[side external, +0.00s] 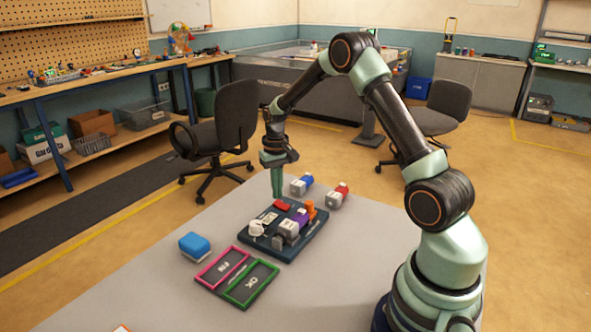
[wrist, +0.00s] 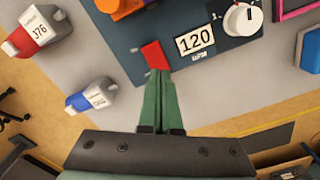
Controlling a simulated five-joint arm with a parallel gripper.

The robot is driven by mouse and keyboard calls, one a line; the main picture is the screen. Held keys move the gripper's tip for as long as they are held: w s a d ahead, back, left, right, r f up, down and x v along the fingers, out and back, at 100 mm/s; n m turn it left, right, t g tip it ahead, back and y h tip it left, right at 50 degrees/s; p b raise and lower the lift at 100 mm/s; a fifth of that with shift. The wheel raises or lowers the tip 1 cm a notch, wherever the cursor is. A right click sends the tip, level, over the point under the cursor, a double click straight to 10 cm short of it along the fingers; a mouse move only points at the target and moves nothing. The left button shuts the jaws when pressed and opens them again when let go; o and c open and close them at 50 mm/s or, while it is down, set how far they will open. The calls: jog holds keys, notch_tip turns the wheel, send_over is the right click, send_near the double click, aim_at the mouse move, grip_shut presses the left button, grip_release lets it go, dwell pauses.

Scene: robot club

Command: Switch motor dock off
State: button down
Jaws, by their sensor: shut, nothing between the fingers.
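The motor dock (side external: 316,231) is a dark blue board on the grey table. It also fills the upper middle of the wrist view (wrist: 135,40). A red switch (side external: 283,205) sits at its far edge, and shows in the wrist view (wrist: 155,55) beside a "120" rpm label (wrist: 196,41) and a white dial (wrist: 241,19). My gripper (side external: 277,195) points down with its green fingers shut and empty. In the wrist view its fingertips (wrist: 160,72) are right at the switch and overlap its lower edge. I cannot tell whether they touch it or which way it is tilted.
A grey motor with a purple part (side external: 289,228) and an orange part (side external: 309,209) stand on the dock. A red-ended motor (side external: 337,195) and a blue-ended motor (side external: 300,186) lie behind it. Pink (side external: 205,277) and green (side external: 240,304) trays and a blue block (side external: 194,246) are in front.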

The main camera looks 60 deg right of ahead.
aim_at(277, 203)
jog(key=shift+f, duration=0.95)
dwell(0.7)
jog(key=shift+r, duration=3.55)
jog(key=s+a+r+n+t, duration=0.3)
jog(key=s+a+r, duration=0.2)
jog(key=a+r, duration=0.65)
jog(key=s+a+r+n+t, duration=0.2)
jog(key=s+a+r+n, duration=0.1)
jog(key=s+a, duration=0.4)
jog(key=shift+s+a+t, duration=0.2)
jog(key=shift+s+t, duration=0.1)
jog(key=shift+s, duration=1.6)
jog(key=shift+r, duration=0.1)
